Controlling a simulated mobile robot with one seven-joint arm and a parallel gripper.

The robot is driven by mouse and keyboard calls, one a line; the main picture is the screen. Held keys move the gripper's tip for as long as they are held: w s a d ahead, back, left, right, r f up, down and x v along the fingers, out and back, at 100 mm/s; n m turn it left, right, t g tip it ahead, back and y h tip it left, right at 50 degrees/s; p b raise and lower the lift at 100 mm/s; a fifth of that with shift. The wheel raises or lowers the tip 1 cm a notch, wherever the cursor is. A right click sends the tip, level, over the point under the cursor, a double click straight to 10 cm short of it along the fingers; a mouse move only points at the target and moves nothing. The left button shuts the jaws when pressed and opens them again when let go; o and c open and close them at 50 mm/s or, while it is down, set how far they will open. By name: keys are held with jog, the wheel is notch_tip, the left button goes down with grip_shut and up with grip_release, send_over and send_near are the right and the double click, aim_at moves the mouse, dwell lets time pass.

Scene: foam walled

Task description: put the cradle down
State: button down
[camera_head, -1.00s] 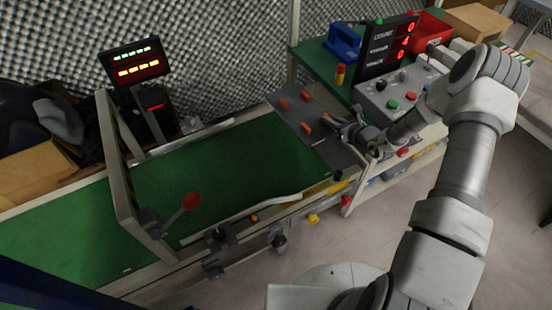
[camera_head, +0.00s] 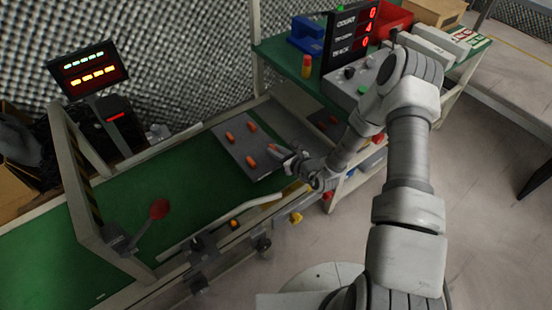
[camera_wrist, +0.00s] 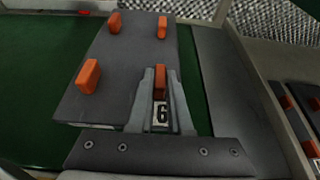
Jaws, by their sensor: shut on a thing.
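The cradle (camera_head: 238,150) is a flat dark grey plate with orange pegs near its corners. It is over the right end of the green conveyor belt (camera_head: 130,205); I cannot tell whether it touches the belt. My gripper (camera_head: 287,158) is at its right corner. In the wrist view the cradle (camera_wrist: 125,75) fills the middle, and my gripper (camera_wrist: 160,88) is shut on one orange peg, with a "6" label just below it. The fingers hide part of that peg. Green belt (camera_wrist: 40,70) shows to the cradle's left, and a thin green strip shows on its right.
A second dark plate with orange pegs (camera_wrist: 288,100) lies to the right. A frame post (camera_head: 85,190) with a red paddle (camera_head: 159,208) stands across the belt at left. A lit display (camera_head: 352,33), control box and red bin (camera_head: 392,18) stand on the bench. The belt's middle is clear.

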jog(key=shift+w+f+b, duration=0.1)
jog(key=shift+f+b, duration=0.6)
jog(key=shift+f, duration=1)
jog(key=shift+f, duration=0.15)
jog(key=c, duration=0.8)
grip_release()
jog(key=shift+c, duration=0.2)
